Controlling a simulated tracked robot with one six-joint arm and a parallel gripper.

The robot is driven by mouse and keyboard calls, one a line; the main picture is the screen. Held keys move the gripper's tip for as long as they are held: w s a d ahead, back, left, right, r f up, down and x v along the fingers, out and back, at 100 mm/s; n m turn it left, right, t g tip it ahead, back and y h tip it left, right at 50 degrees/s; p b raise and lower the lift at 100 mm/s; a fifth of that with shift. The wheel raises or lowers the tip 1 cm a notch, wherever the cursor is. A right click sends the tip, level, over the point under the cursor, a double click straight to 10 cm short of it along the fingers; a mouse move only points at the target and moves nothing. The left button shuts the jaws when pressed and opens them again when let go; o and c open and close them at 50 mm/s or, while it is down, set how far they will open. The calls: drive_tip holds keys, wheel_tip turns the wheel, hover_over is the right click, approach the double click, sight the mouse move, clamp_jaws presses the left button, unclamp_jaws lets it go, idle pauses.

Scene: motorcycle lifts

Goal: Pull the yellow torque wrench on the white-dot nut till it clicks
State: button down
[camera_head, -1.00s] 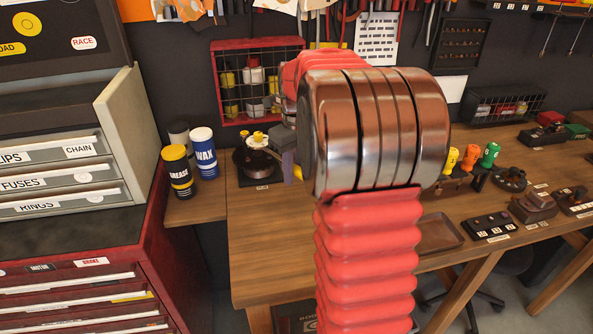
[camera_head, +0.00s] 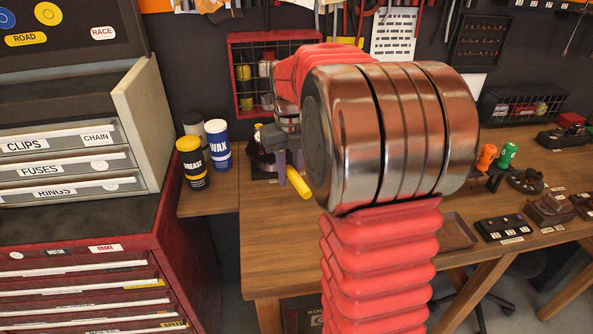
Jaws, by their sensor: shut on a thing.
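The yellow torque wrench (camera_head: 299,183) shows as a short yellow handle end slanting down to the right, at the left of my arm. My gripper (camera_head: 288,160) is shut on the wrench, with the yellow end sticking out below its fingers. Behind and left of the gripper, a dark round part on a dark base (camera_head: 262,166) stands on the bench, mostly hidden. The wrench's head, the white-dot nut and whether the wrench sits on the nut cannot be made out.
The wooden bench (camera_head: 270,235) is bare in front of the gripper. Grease (camera_head: 191,162) and wax (camera_head: 217,145) cans stand left of it. A red wire basket (camera_head: 240,85) hangs behind. A red drawer cabinet (camera_head: 190,250) stands at the left.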

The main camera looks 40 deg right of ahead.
drive_tip(key=shift+w, duration=0.1)
drive_tip(key=shift+d+n, duration=0.7)
drive_tip(key=shift+d, duration=0.7)
drive_tip(key=shift+d+n, duration=0.7)
drive_tip(key=shift+d, duration=0.7)
drive_tip(key=d+n, duration=0.2)
drive_tip(key=d, duration=0.1)
drive_tip(key=d+n, duration=0.1)
drive_tip(key=d, duration=0.1)
drive_tip(key=shift+w+d, duration=0.25)
drive_tip(key=shift+w, duration=0.15)
drive_tip(key=shift+s+a+m, duration=0.2)
drive_tip(key=shift+a+m, duration=0.4)
drive_tip(key=shift+a, duration=0.55)
